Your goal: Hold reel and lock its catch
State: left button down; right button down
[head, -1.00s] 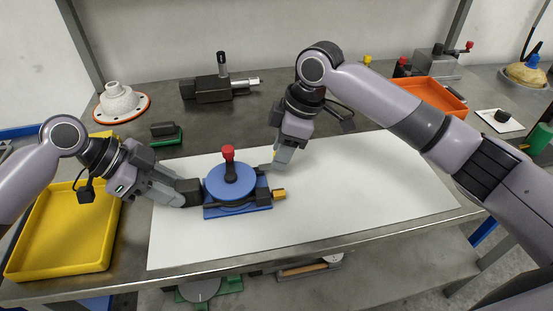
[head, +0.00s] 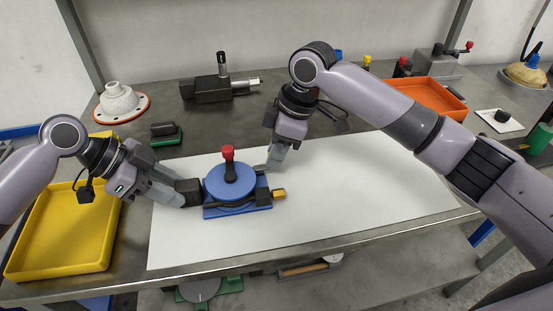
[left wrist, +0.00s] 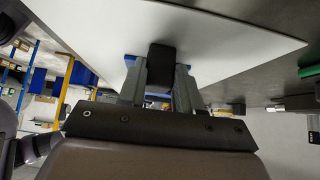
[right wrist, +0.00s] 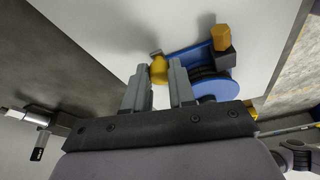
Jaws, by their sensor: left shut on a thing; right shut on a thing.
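The blue reel (head: 230,181) with its red-topped knob (head: 228,153) sits on a blue base (head: 238,210) on the white mat. My left gripper (head: 180,193) is shut on the black block (head: 188,187) at the reel's left side; the block also shows between the fingers in the left wrist view (left wrist: 161,62). My right gripper (head: 268,167) is at the far right corner of the base. In the right wrist view, it is shut on a yellow catch knob (right wrist: 159,70). An orange-yellow block (head: 279,194) sticks out of the base's right side.
A yellow tray (head: 60,262) stands at the left. A black micrometer-like device (head: 212,89), a green-based block (head: 165,134) and a grey flanged part (head: 120,102) stand behind the mat. An orange tray (head: 430,98) is at the back right. The mat's right half (head: 375,190) is clear.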

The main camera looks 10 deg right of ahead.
jog(key=shift+a, duration=0.6)
jog(key=c, duration=0.9)
grip_release()
jog(key=shift+o, duration=0.2)
jog(key=shift+d, duration=0.1)
jog(key=v, duration=1.2)
